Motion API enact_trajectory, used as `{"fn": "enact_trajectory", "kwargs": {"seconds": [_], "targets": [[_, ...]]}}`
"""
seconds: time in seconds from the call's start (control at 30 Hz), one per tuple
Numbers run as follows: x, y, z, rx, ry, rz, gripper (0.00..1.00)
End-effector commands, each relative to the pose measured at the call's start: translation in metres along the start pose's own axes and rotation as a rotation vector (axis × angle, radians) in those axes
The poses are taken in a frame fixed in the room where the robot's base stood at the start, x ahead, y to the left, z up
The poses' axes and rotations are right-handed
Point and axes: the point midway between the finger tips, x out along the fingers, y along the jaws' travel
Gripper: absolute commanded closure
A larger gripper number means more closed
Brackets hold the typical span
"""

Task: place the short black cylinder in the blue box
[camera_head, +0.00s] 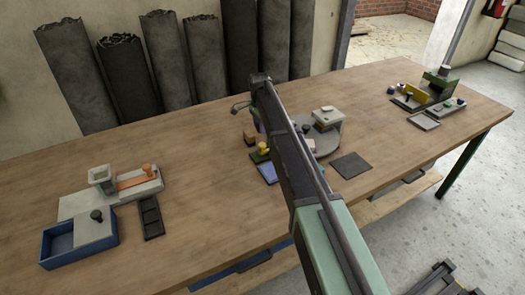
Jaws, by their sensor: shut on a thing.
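The blue box (52,259) stands at the left front of the wooden bench. A pale sliding lid (93,234) with a black knob (97,215) covers its right part, and its left part is open. My gripper is hidden behind my own arm, which reaches across the middle of the bench. A small grey curved part (240,106) shows left of the arm's far end; I cannot tell what it belongs to. A small dark piece (305,128) shows on the round grey plate (325,143), right of the arm. I cannot tell whether it is the short black cylinder.
A grey fixture with an orange slide (137,181) and a black slotted tray (151,218) stand near the box. A dark square mat (350,166) lies right of the arm. A green and yellow device (434,88) stands at the far right. The bench's left back is clear.

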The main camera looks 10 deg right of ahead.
Motion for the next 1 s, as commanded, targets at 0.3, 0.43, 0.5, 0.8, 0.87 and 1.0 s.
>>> {"fn": "enact_trajectory", "kwargs": {"seconds": [0.3, 0.43, 0.5, 0.8, 0.87, 1.0], "targets": [[0.037, -0.004, 0.000, 0.000, 0.000, 0.000, 0.91], [0.055, -0.005, 0.000, 0.000, 0.000, 0.000, 0.91], [0.051, -0.005, 0.000, 0.000, 0.000, 0.000, 0.90], [0.054, -0.005, 0.000, 0.000, 0.000, 0.000, 0.57], [0.052, -0.005, 0.000, 0.000, 0.000, 0.000, 0.47], [0.052, -0.005, 0.000, 0.000, 0.000, 0.000, 0.33]]}}
